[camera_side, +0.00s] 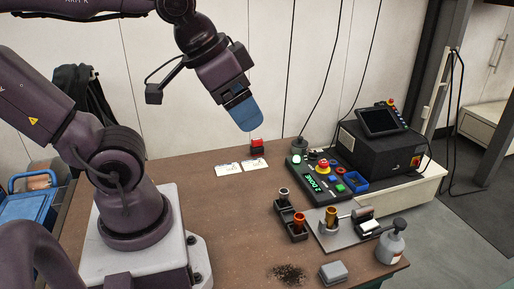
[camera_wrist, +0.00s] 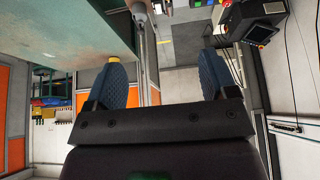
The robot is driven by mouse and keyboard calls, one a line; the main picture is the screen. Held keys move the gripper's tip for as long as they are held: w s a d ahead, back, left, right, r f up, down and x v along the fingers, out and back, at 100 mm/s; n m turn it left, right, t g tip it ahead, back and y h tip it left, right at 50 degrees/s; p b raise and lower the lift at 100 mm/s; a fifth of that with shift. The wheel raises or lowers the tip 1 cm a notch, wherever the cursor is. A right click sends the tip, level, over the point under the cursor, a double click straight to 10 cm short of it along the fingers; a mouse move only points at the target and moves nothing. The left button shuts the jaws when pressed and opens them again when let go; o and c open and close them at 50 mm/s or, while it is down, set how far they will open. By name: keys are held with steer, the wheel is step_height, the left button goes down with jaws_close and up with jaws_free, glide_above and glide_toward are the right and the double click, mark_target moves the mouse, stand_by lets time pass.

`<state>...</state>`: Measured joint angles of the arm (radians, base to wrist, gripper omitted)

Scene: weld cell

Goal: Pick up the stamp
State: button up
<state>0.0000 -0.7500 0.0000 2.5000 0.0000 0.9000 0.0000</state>
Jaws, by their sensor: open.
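A small red block with a dark base (camera_side: 257,147), which looks like the stamp, stands on the brown table (camera_side: 160,166) behind two white cards. My gripper (camera_side: 243,116) is above the table, up and slightly left of the red block in the side view, and clear of it. Its blue fingers overlap in that view. In the wrist view my gripper (camera_wrist: 164,76) shows its two blue fingers wide apart with nothing between them. The stamp cannot be made out in the wrist view.
Two white cards (camera_side: 241,168) lie in front of the red block. The table's middle left is clear.

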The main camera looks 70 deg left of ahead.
steer(key=n+g+y, duration=0.5)
steer(key=n+g, duration=0.1)
steer(key=n, duration=1.2)
glide_toward(258, 140)
steer(key=a, duration=0.1)
steer(key=x, duration=0.6)
steer(key=shift+f, duration=0.35)
steer(key=shift+h, duration=0.3)
steer(key=shift+d+x, duration=0.15)
steer(key=shift+x, duration=1.25)
steer(key=shift+d+x, duration=0.2)
steer(key=shift+x, duration=1.2)
steer(key=shift+f, duration=0.1)
